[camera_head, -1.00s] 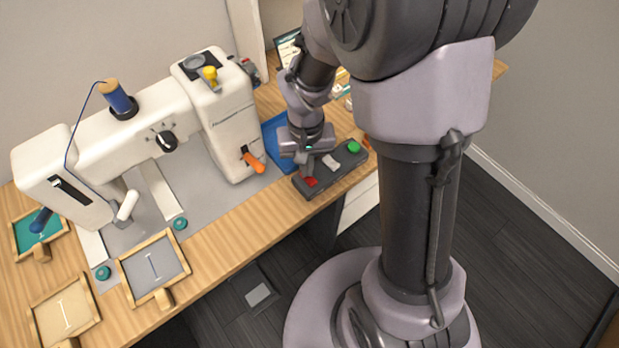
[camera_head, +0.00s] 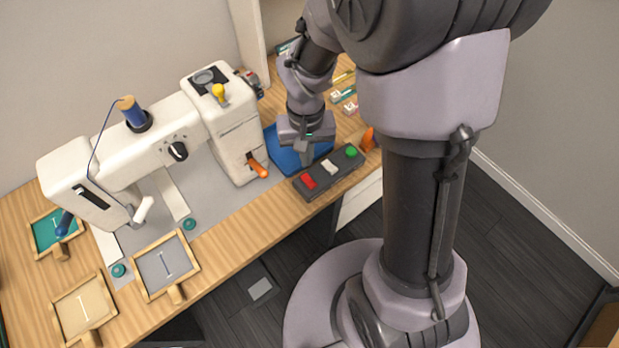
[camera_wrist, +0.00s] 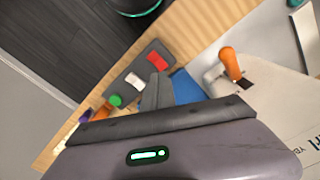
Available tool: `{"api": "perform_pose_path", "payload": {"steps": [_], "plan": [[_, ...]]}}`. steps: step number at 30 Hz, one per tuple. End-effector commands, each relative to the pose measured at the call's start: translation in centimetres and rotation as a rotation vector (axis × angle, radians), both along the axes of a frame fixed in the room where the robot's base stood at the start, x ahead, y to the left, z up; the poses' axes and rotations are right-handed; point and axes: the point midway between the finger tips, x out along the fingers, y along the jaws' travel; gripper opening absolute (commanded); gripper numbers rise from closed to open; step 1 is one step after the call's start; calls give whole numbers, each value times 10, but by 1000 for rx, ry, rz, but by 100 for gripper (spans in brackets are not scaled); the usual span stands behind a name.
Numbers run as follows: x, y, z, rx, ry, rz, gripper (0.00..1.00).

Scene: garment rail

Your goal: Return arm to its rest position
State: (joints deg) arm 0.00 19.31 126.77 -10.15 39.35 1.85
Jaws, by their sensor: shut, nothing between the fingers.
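My gripper (camera_head: 306,158) hangs over the blue mat (camera_head: 283,148), just behind the control box (camera_head: 330,172) with its red, white and green switches. Its fingers are together with nothing between them. In the wrist view the closed fingers (camera_wrist: 156,92) point toward the control box (camera_wrist: 133,78), and they appear apart from it. My arm comes down from the upper right in the head view.
A white sewing machine (camera_head: 232,130) with an orange lever (camera_head: 257,168) stands left of my gripper. Framed hoops (camera_head: 166,264) lie at the table's front left. Small cards (camera_head: 343,95) lie behind my arm. An orange object (camera_head: 367,139) stands right of the control box.

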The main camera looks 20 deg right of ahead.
Motion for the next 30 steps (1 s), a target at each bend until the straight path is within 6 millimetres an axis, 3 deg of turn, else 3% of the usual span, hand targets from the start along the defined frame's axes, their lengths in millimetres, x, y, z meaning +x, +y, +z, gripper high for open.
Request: {"api": "perform_pose_path", "payload": {"steps": [8, 11, 13, 15, 19, 24, 30], "plan": [[0, 0, 3, 1, -7, -3, 0], [-6, 4, 42, 18, -76, -30, 0], [-22, 9, 88, 45, -162, -65, 0], [-45, 16, 130, 82, -253, -100, 0], [-91, 28, 179, 153, -392, -144, 0], [-125, 38, 200, 210, -489, -165, 0], [-129, 39, 202, 218, -499, -167, 0]]}}
